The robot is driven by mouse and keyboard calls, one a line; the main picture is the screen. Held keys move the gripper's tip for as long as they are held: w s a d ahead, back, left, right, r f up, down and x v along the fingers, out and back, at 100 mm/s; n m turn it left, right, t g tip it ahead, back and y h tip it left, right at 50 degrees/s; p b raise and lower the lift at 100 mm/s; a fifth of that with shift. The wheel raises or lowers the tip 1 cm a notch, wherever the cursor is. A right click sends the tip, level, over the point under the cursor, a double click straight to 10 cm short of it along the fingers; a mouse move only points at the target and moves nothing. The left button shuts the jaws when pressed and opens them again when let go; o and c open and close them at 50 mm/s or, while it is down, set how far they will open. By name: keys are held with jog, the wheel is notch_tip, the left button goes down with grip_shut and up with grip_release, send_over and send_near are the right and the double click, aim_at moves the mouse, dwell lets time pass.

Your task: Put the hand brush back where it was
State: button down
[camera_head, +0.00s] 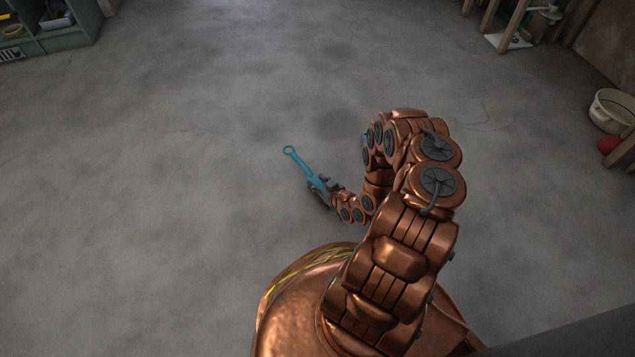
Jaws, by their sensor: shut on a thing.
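The hand brush shows in the head view as a blue handle (297,162) with a ring at its far end. The handle points up and to the left, away from my arm. My gripper (320,187) is small in this view and is shut on the hand brush at the handle's lower end. The brush's bristle end is dark and hard to tell apart from the gripper. The brush is out over the open concrete floor; I cannot tell its height above it.
A green shelf unit (75,37) with things in it stands at the top left. A wooden rack (487,18) stands at the top right. A cream pot (611,112) and a red round thing (609,145) are at the right edge. The middle floor (200,120) is clear.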

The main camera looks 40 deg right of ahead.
jog(key=shift+f+b, duration=0.6)
jog(key=shift+b, duration=0.1)
dwell(0.3)
jog(key=c, duration=0.6)
grip_release()
